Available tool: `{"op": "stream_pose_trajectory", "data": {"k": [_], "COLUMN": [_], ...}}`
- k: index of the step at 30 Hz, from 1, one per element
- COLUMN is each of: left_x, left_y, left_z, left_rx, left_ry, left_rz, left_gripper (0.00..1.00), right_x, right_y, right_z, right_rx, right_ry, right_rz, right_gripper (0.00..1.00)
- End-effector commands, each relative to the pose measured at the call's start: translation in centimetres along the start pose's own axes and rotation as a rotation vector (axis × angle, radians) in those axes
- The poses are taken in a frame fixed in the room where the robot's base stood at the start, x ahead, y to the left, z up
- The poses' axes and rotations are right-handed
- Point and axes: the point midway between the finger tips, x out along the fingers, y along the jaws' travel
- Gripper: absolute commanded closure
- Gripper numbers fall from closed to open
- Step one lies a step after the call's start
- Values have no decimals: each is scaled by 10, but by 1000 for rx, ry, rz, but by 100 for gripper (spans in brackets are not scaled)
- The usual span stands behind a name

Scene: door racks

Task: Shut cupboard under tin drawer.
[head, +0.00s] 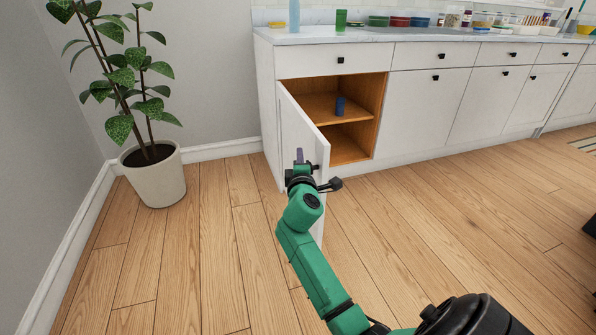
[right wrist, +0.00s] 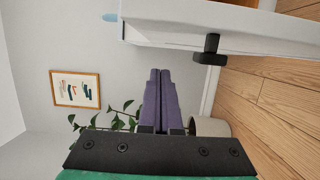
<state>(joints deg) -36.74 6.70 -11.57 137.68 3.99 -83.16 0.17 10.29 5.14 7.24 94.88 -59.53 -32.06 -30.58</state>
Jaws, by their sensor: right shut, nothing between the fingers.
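The cupboard (head: 357,114) under the leftmost drawer (head: 333,60) stands open in the head view. Its white door (head: 291,127) is swung far out on its left side. My right gripper (head: 299,156) is shut and empty, with purple fingers, in front of the door near its free edge. In the right wrist view, the shut fingers (right wrist: 159,72) point past the door (right wrist: 180,30) and its black handle (right wrist: 208,49). I cannot tell whether they touch the door. My arm hides the lower part of the door. My left gripper is not in view.
A blue cup (head: 340,106) stands on the shelf inside the cupboard. A potted plant (head: 154,175) stands in the left corner. The neighbouring cupboard doors (head: 425,105) and drawers are shut. The wooden floor (head: 205,265) left of my arm is clear.

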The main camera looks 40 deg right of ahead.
Motion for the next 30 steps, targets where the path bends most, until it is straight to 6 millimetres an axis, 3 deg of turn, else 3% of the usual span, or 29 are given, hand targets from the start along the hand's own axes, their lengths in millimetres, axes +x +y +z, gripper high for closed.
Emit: {"op": "stream_pose_trajectory", "data": {"k": [3,7,23,28,30], "left_x": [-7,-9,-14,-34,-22], "left_y": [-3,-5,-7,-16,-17], "left_z": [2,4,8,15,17], "left_rx": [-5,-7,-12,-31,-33], "left_ry": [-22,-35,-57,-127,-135], "left_rz": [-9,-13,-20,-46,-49], "left_gripper": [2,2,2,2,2], "right_x": [4,7,8,13,16], "right_y": [0,0,0,2,2], "right_z": [23,35,45,69,85], "right_rx": [-4,-2,-3,-8,-11], "right_ry": [-2,0,13,52,80], "right_rz": [0,0,-1,-1,-1], "right_gripper": [100,100,100,100,100]}}
